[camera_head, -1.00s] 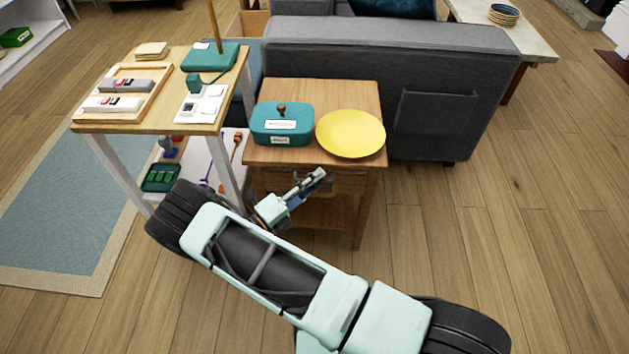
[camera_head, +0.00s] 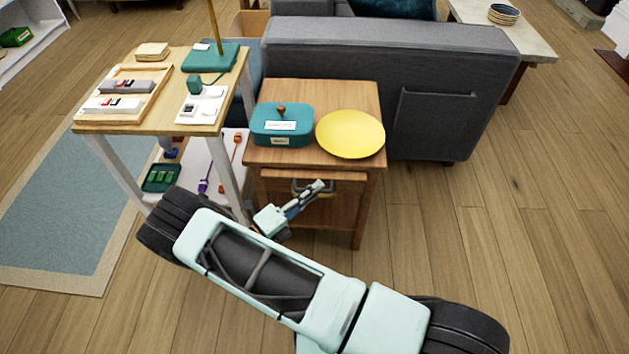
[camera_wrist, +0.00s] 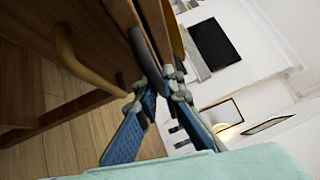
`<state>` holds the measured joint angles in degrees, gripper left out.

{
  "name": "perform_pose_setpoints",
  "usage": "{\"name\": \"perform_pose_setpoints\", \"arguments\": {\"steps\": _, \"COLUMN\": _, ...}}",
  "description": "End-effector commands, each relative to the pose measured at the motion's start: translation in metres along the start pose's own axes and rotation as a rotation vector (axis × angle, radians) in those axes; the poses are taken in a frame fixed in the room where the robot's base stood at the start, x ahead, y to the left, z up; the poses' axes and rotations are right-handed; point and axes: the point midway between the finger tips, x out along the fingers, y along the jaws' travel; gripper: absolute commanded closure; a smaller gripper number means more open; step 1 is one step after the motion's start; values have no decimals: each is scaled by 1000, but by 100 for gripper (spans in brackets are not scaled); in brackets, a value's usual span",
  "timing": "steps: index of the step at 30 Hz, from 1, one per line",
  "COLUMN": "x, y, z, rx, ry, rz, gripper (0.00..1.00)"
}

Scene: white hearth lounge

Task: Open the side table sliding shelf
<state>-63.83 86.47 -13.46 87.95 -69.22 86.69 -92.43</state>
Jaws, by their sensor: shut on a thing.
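The wooden side table (camera_head: 359,101) stands in front of the grey sofa. Its sliding shelf (camera_head: 345,177), just under the tabletop, sticks out a little toward me. A dark curved handle (camera_head: 299,187) is on the shelf's front. My gripper (camera_head: 317,187) is at this handle. In the wrist view, my gripper's blue fingers (camera_wrist: 158,84) are closed around the dark handle (camera_wrist: 143,50) beside the wooden front. The fingertips hide part of the handle. The inside of the shelf is not visible.
A teal box (camera_head: 282,127) and a yellow plate (camera_head: 350,134) rest on the side table. A white-legged cart (camera_head: 146,119) with several items stands close at left. The grey sofa (camera_head: 380,63) is behind. Wood floor (camera_head: 460,235) is clear at right.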

Motion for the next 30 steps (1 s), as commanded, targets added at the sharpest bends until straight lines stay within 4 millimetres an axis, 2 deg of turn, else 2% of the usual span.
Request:
{"name": "perform_pose_setpoints", "arguments": {"steps": 9, "x": -61, "y": -17, "z": -58, "rx": -3, "ry": -6, "rz": 2, "gripper": 100}}
{"name": "perform_pose_setpoints", "arguments": {"steps": 15, "x": -91, "y": -24, "z": -89, "rx": -2, "ry": -5, "rz": 1, "gripper": 100}}
{"name": "perform_pose_setpoints", "arguments": {"steps": 22, "x": -109, "y": -29, "z": -108, "rx": -1, "ry": -3, "rz": 1, "gripper": 100}}
{"name": "perform_pose_setpoints", "arguments": {"steps": 30, "x": -113, "y": -30, "z": -111, "rx": 1, "ry": -3, "rz": 0, "gripper": 100}}
